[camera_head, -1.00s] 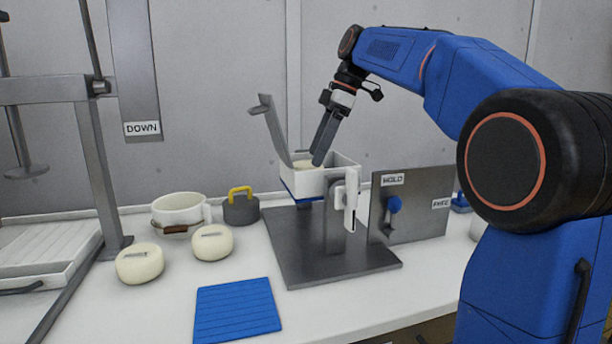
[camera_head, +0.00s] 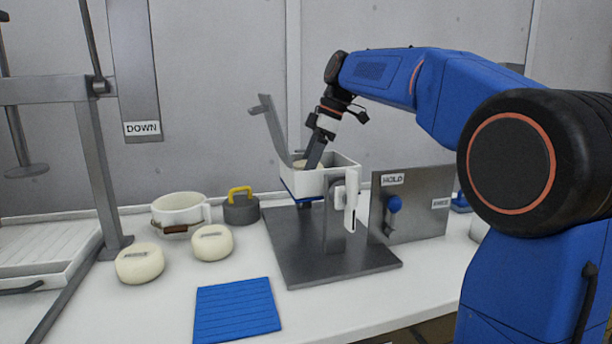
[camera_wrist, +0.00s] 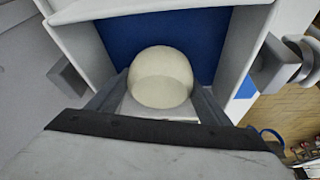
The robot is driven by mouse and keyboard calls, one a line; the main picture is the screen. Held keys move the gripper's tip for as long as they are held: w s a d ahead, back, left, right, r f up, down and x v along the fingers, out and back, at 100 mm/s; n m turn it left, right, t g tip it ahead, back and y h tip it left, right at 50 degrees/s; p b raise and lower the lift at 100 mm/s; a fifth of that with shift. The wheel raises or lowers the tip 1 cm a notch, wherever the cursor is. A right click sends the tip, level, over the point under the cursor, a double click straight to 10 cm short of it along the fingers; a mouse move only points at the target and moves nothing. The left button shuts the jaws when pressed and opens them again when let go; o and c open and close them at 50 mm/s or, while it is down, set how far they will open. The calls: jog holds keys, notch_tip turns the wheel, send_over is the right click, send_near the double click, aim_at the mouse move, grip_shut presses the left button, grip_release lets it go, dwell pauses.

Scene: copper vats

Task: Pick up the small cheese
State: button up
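A pale, round small cheese (camera_head: 300,164) sits inside an open white box (camera_head: 340,176) on a metal stand. In the wrist view the cheese (camera_wrist: 160,72) lies over the box's blue floor. My gripper (camera_head: 313,166) reaches down into the box from above, tilted. In the wrist view its two fingers (camera_wrist: 160,90) stand apart, one on each side of the cheese's near part. I see no clear grip on it; whether the fingers touch its sides is hard to tell. The box's front wall hides the lower part of the cheese in the head view.
Two larger labelled cheeses (camera_head: 140,264) (camera_head: 212,243), a white pot (camera_head: 180,212) and a yellow-handled weight (camera_head: 241,208) stand left. A blue mat (camera_head: 236,310) lies in front; a HOLD panel (camera_head: 425,220) stands right.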

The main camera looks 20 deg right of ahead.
jog(key=c, duration=0.8)
jog(key=shift+c, duration=0.2)
jog(key=shift+r, duration=0.1)
jog(key=shift+d+r, duration=0.2)
jog(key=shift+r, duration=0.1)
notch_tip(320, 180, up, 6)
jog(key=shift+r, duration=0.1)
jog(key=d, duration=1.9)
jog(key=shift+d, duration=0.3)
